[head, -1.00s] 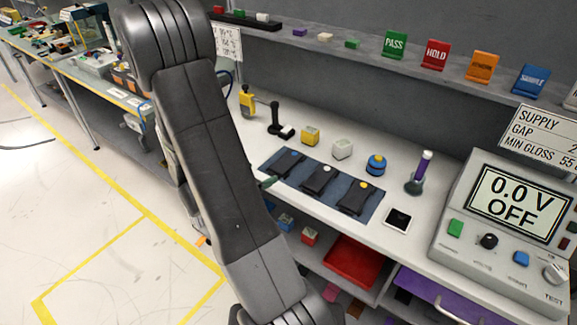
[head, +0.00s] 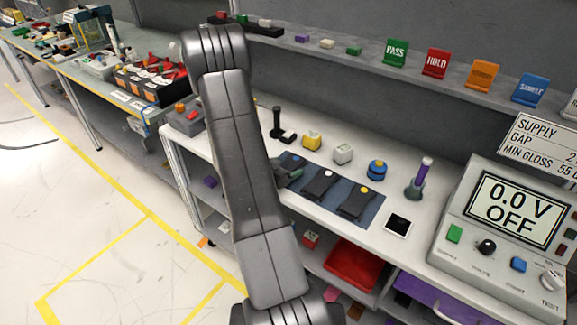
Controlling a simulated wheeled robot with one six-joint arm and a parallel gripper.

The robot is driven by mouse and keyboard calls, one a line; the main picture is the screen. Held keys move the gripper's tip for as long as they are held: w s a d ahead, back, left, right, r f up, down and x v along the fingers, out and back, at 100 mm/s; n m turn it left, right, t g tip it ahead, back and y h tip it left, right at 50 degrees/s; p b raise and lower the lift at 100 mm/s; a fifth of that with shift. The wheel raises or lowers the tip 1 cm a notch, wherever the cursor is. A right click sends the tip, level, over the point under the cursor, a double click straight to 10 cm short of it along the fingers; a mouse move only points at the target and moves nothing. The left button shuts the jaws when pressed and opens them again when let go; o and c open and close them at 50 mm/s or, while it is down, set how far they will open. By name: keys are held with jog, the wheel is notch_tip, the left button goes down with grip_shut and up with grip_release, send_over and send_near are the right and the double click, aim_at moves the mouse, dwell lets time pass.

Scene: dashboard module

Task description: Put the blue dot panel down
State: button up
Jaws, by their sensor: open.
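The blue dot panel (head: 290,160) is a dark panel with a blue dot. It lies at the left end of a dark blue mat (head: 374,213) on the white bench. My gripper (head: 287,174) shows only partly beside my arm, at the near left edge of that panel. It is open and overlaps the panel's lower left part in the picture. I cannot tell whether it touches the panel. Two similar dark panels lie to the right on the mat, one with a white dot (head: 320,184) and one with a yellow dot (head: 357,202).
A purple-topped tool (head: 420,180) and a grey meter (head: 500,220) stand to the right. A red tray (head: 352,265) sits below the bench top.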

jog(key=c, duration=1.1)
jog(key=shift+c, duration=0.3)
jog(key=shift+r, duration=0.15)
